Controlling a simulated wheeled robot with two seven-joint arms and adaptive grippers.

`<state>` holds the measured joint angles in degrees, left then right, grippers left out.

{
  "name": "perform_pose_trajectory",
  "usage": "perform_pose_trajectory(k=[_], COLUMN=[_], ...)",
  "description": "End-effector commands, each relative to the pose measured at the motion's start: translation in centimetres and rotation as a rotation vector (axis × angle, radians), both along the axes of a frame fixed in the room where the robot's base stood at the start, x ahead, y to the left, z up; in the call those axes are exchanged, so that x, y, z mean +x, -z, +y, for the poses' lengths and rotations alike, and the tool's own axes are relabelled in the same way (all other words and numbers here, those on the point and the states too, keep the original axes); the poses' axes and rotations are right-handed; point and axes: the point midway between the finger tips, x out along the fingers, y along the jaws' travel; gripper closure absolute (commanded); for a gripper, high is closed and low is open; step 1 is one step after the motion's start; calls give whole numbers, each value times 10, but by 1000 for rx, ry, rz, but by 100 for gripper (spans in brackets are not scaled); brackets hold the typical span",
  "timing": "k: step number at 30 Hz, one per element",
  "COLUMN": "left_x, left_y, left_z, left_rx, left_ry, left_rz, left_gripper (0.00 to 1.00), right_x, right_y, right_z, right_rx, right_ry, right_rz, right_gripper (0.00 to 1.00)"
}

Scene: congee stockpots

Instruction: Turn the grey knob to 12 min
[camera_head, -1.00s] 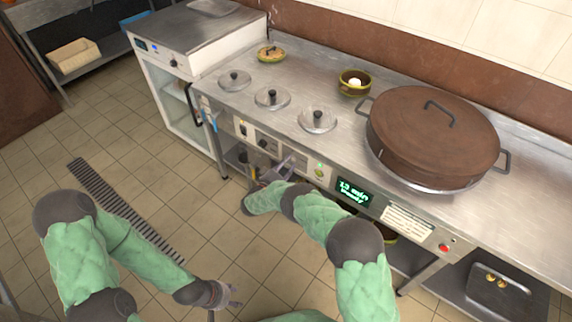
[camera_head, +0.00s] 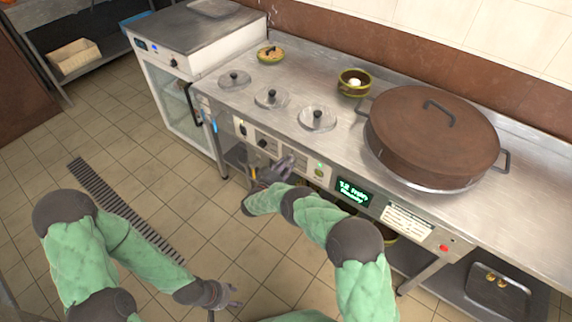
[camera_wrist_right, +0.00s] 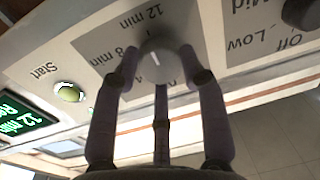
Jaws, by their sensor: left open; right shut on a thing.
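The grey knob (camera_wrist_right: 163,68) sits on a control panel with printed minute labels. In the right wrist view, its white mark points roughly toward the "12 min" label (camera_wrist_right: 141,22). My right gripper (camera_wrist_right: 160,58) is shut on the knob, with fingers on both sides of it; in the head view, the gripper (camera_head: 283,168) covers the knob. The green display (camera_head: 352,192) reads "12 min Ready", and part of it shows in the right wrist view (camera_wrist_right: 20,118). My left gripper (camera_head: 226,293) is open and empty above the floor, away from the counter.
A green Start button (camera_wrist_right: 69,92) sits beside the knob's label plate. Another dark knob (camera_wrist_right: 301,12) with Off, Low and Mid labels is on the other side. A large brown lidded pot (camera_head: 425,140) stands on the counter. A red button (camera_head: 444,247) is further right.

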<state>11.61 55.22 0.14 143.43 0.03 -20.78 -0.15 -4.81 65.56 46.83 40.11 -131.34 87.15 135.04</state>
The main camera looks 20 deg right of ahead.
Motion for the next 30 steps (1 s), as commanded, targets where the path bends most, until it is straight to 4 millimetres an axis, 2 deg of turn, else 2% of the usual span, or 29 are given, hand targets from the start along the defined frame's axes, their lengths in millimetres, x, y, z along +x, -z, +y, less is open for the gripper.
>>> perform_pose_trajectory(k=[1, 3, 4, 6, 19, 23, 30], left_x=[0, 0, 0, 0, 0, 0, 0], left_y=[1, 1, 1, 1, 0, 0, 0], left_z=[0, 0, 0, 0, 0, 0, 0], left_rx=[0, 0, 0, 0, 0, 0, 0], left_ry=[0, 0, 0, 0, 0, 0, 0], left_rz=[0, 0, 0, 0, 0, 0, 0], left_gripper=[54, 54, 54, 54, 54, 54, 54], right_x=[-5, -5, -5, -5, -6, -18, -50], right_y=[10, 10, 11, 10, 4, 4, 4], right_z=[-3, -3, -3, -2, 5, 19, 54], right_rx=[6, 7, 7, 6, 3, 1, 2], right_ry=[5, 5, 5, 4, 0, -3, -2], right_rz=[19, 20, 20, 19, 9, 10, 11], right_gripper=[90, 90, 49, 34, 34, 34, 34])
